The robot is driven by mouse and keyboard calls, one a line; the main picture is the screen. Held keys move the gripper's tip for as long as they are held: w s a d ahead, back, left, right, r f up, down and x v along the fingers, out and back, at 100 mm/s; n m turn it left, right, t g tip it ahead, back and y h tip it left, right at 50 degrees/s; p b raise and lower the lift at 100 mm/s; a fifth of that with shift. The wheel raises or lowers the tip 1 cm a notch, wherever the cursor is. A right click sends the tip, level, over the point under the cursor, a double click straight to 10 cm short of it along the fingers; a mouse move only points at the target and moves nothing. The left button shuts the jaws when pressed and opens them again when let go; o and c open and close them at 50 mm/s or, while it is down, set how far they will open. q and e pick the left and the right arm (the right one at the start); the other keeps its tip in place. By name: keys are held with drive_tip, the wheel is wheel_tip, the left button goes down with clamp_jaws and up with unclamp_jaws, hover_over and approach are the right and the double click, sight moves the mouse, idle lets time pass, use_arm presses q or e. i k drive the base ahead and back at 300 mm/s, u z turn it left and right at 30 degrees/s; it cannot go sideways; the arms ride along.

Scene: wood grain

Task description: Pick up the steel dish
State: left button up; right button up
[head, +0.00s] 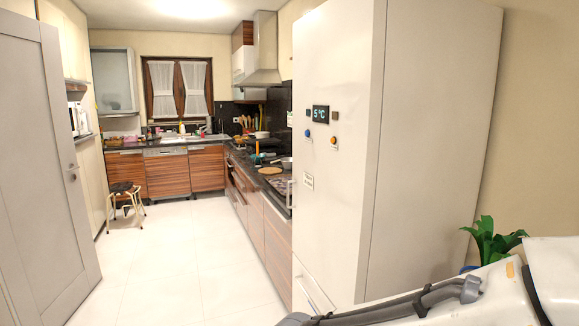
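I cannot make out the steel dish for certain. A small greyish pan or bowl (287,163) stands on the right-hand counter beside the fridge edge, too small to tell what it is. Another light pan-like thing (261,134) sits farther back on that counter, near the hob hood. Neither of my grippers shows. Only part of my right arm comes in at the lower right.
A tall white fridge (336,150) fills the middle right and hides part of the counter (247,160). A grey door (40,150) stands open at left. A stool (124,190) is by the left wall. The tiled floor (175,255) between is clear. A plant (492,240) is at right.

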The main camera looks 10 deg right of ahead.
sight(290, 164)
drive_tip(key=u, duration=0.3)
drive_tip(key=i, duration=1.4)
drive_tip(key=u, duration=0.45)
drive_tip(key=i, duration=4)
drive_tip(key=z, duration=1.05)
drive_tip(key=i, duration=1.8)
drive_tip(key=z, duration=1.3)
drive_tip(key=i, duration=1.1)
drive_tip(key=z, duration=0.1)
